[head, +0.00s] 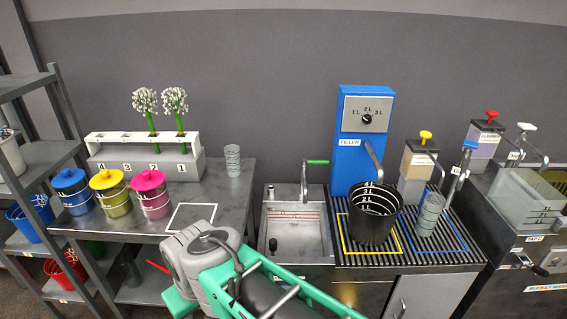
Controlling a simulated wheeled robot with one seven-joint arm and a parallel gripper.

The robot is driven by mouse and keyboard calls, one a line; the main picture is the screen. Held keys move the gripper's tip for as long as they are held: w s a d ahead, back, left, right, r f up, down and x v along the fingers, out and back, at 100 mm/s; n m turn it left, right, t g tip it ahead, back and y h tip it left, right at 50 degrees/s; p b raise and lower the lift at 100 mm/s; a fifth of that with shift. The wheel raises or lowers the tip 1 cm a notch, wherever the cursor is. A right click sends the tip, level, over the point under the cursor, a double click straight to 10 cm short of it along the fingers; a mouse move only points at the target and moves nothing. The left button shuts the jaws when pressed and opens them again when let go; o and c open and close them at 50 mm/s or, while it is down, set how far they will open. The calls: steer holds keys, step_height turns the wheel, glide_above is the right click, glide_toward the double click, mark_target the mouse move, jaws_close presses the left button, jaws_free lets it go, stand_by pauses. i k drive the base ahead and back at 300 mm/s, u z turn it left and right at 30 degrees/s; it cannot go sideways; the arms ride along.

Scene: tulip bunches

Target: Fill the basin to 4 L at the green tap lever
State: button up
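The grey basin (268,246) is a square sink in the middle, with red level lines on its inner back wall. I see a dark drain spot on its floor and cannot make out any clear water level. A metal tap (304,186) stands at its back edge. The green tap lever (318,162) sits on top and points right. I cannot see a stream from the spout. My arm crosses the bottom of the view in front of the basin, and I cannot make out my gripper's fingers.
A blue filler (362,112) with a dial stands right of the tap, with a black bucket (373,226) on the slatted drainer below it. A clear measuring cup (430,214) is farther right. Lidded pots (110,194) and a flower rack (145,165) stand on the left bench.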

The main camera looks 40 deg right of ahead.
mark_target(305, 162)
steer(key=z, duration=0.65)
steer(key=i, duration=1.1)
steer(key=z, duration=1.35)
steer(key=k, duration=0.45)
steer(key=u, duration=0.65)
steer(key=i, duration=0.3)
steer(key=u, duration=0.85)
